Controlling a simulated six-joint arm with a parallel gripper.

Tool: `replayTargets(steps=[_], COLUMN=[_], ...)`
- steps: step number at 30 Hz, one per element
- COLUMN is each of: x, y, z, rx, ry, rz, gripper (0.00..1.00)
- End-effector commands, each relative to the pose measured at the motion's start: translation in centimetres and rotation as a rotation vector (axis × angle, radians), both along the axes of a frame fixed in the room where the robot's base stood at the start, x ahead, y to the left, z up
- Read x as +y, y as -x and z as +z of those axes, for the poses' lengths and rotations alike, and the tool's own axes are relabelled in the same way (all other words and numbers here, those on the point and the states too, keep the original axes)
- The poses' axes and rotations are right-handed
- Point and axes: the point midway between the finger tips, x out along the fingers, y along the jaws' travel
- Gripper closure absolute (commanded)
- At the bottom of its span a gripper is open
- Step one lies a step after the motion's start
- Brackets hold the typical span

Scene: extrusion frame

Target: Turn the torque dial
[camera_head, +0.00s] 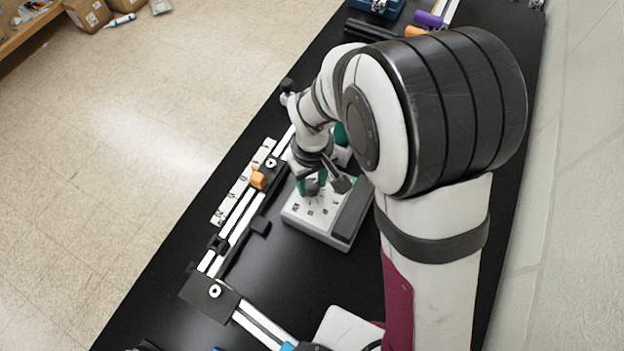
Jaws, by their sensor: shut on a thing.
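The torque dial (312,187) is a small dark grey knob on the light face of a grey box (335,229), with dark marks printed around it. The box lies on the black table, right of the extrusion frame. My gripper (312,188) comes down over the box from above, its green fingers on either side of the dial and shut on it. My wrist and arm hide the back of the box and part of the dial. The dial's exact pointing is too small to tell.
White extrusion rails (240,232) with black brackets and an orange piece (258,178) run along the left of the box. A black corner plate (209,296) sits front left. Purple and orange items (428,19) lie at the back. The black table is bare just in front of the box.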

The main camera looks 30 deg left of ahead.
Motion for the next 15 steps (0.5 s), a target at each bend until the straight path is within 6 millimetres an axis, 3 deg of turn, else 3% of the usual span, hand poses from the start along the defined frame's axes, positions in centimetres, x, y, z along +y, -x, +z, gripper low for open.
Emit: replayTargets(steps=[15], x=[0.0], y=[-0.01], z=[0.07], rx=[0.0], ry=[0.0], rz=[0.034], gripper=[1.0])
